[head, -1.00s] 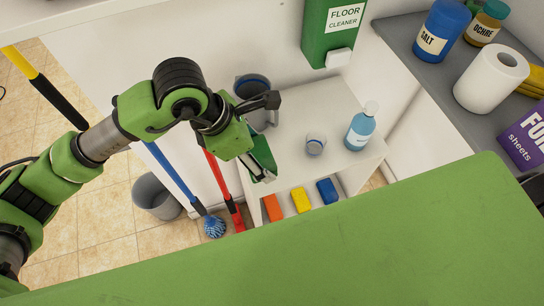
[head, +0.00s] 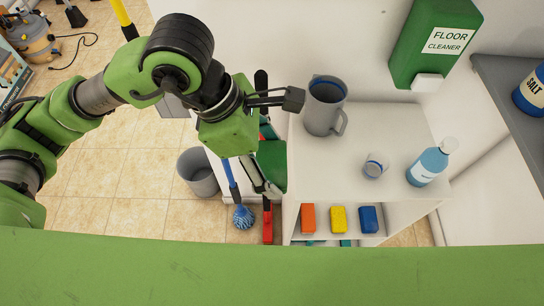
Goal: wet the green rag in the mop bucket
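A round grey bucket (head: 198,172) stands on the tiles to the left, below the arm. I cannot tell if it is the mop bucket. A grey box-like thing (head: 172,106) farther back is mostly hidden by my arm. My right gripper is out of view.
The white shelf unit (head: 395,125) bears a grey jug (head: 324,107), a small cup (head: 375,166) and a blue bottle (head: 428,165). Orange, yellow and blue sponges (head: 339,219) lie below. A green surface (head: 270,275) spans the front.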

